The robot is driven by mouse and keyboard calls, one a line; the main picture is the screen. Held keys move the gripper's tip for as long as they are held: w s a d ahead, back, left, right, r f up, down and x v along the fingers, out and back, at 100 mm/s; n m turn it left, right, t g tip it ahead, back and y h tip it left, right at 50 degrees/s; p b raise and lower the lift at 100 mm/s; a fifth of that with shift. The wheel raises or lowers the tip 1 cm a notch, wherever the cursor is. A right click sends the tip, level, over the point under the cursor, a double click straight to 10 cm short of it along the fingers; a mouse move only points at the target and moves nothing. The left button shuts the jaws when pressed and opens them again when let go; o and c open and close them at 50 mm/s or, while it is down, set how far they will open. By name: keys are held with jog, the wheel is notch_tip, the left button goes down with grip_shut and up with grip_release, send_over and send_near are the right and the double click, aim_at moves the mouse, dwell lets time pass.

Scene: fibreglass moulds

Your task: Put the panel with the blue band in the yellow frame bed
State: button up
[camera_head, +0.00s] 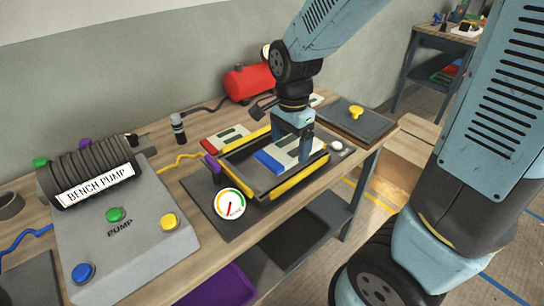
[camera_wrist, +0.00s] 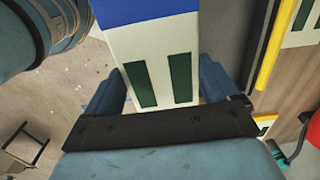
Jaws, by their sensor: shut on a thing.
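The panel with the blue band (camera_head: 290,157) is pale, with dark green slots. In the wrist view, the panel (camera_wrist: 150,45) runs up between my fingers, its blue band at the top edge. My gripper (camera_head: 294,133) is shut on this panel, with one finger on either side in the wrist view (camera_wrist: 160,88). The yellow frame bed (camera_head: 285,187) is a dark tray with yellow bars. In the head view the panel overlaps the bed's inside, blue end toward the left. I cannot tell whether it touches the bed floor. One yellow bar (camera_wrist: 270,48) shows at right in the wrist view.
A panel with a red band (camera_head: 222,138) lies behind the bed. A gauge (camera_head: 230,203) is at its front left, and a purple handle (camera_head: 212,165) at its left corner. The bench pump (camera_head: 120,235) stands left. A dark lid with a yellow knob (camera_head: 356,112) lies right.

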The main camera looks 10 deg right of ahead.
aim_at(276, 146)
jog(key=w+f, duration=0.2)
jog(key=w+a+f, duration=0.1)
jog(key=w, duration=0.1)
jog(key=w+a+f, duration=0.1)
jog(key=w+f, duration=0.1)
jog(key=shift+w+a+f, duration=0.15)
jog(key=shift+a+f, duration=0.1)
jog(key=shift+f, duration=0.1)
jog(key=shift+w+a+f, duration=0.25)
jog(key=shift+w+f, duration=0.45)
jog(key=shift+f, duration=1.7)
jog(key=o, duration=0.8)
jog(key=shift+o, duration=0.2)
